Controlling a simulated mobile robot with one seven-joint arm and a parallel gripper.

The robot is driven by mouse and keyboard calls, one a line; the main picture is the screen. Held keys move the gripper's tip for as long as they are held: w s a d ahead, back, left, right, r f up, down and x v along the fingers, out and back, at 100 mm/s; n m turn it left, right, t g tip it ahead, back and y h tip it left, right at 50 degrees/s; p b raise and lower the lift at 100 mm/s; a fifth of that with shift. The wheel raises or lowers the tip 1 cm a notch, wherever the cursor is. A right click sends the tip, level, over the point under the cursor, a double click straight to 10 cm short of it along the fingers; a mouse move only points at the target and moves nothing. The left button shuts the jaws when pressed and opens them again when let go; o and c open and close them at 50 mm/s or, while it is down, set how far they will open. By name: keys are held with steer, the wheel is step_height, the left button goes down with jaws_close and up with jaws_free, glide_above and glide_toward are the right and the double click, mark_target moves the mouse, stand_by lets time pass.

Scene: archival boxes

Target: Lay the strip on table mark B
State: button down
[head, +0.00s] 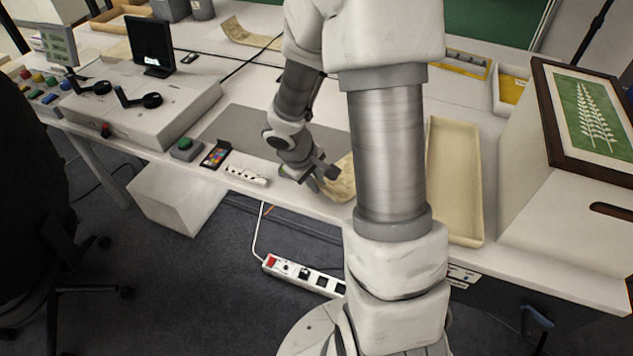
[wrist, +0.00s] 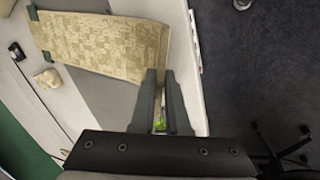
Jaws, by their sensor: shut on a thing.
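The strip (wrist: 105,42) is tan and patterned. In the wrist view its near edge lies between the two fingertips of my gripper (wrist: 160,76), and it stretches away over the table. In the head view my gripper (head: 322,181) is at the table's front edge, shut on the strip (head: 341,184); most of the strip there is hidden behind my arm. Dark pieces sit at the strip's far edge in the wrist view. I cannot make out a letter B on the table.
A grey mat (head: 233,127) lies left of my gripper. A long beige tray (head: 453,180) and a large pale box (head: 545,205) stand to the right.

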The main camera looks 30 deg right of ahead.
steer(key=c, duration=0.9)
jaws_free()
